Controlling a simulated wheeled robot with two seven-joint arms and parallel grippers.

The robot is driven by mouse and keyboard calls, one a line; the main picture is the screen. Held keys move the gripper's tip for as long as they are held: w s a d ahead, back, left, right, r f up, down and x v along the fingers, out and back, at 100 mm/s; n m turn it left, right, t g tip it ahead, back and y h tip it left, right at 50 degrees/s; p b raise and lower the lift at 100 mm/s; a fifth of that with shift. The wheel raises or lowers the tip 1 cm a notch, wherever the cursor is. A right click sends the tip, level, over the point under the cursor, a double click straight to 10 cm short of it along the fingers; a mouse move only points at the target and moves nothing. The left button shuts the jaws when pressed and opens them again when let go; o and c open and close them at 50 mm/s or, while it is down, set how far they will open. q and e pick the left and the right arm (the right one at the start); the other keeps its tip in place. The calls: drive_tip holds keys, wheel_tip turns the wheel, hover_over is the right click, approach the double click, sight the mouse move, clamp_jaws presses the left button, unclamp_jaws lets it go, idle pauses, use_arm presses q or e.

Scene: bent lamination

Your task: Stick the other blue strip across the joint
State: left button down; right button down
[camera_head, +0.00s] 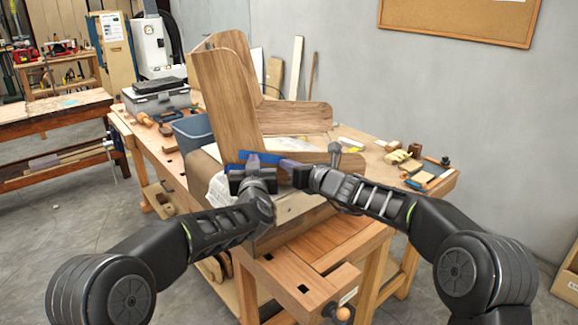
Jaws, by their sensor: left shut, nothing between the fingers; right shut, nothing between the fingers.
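A bent wooden piece stands on the bench, with a tall upright board (226,95) and a low horizontal leg (309,159). A blue strip (262,156) lies across the near corner where they meet. More blue (234,167) shows just left of and below it; I cannot tell whether it is a separate strip. My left gripper (253,161) is shut and empty, with its tips against or very near the blue at the corner. My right gripper (287,164) is shut and empty, just right of it at the leg's near face. The grippers hide part of the corner.
A second wooden leg (294,117) lies behind. A blue bin (193,133) and grey toolbox (157,98) stand at the bench's left. Small blocks and tools, including a wooden block (393,146), lie at the right.

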use_arm(q)
drive_tip(key=s, duration=0.7)
drive_tip(key=shift+s, duration=0.4)
use_arm(e)
drive_tip(key=c, duration=2.2)
unclamp_jaws()
drive_tip(key=c, duration=1.6)
unclamp_jaws()
drive_tip(key=shift+c, duration=0.2)
use_arm(q)
drive_tip(key=shift+f, duration=0.15)
use_arm(e)
drive_tip(key=shift+s, duration=0.1)
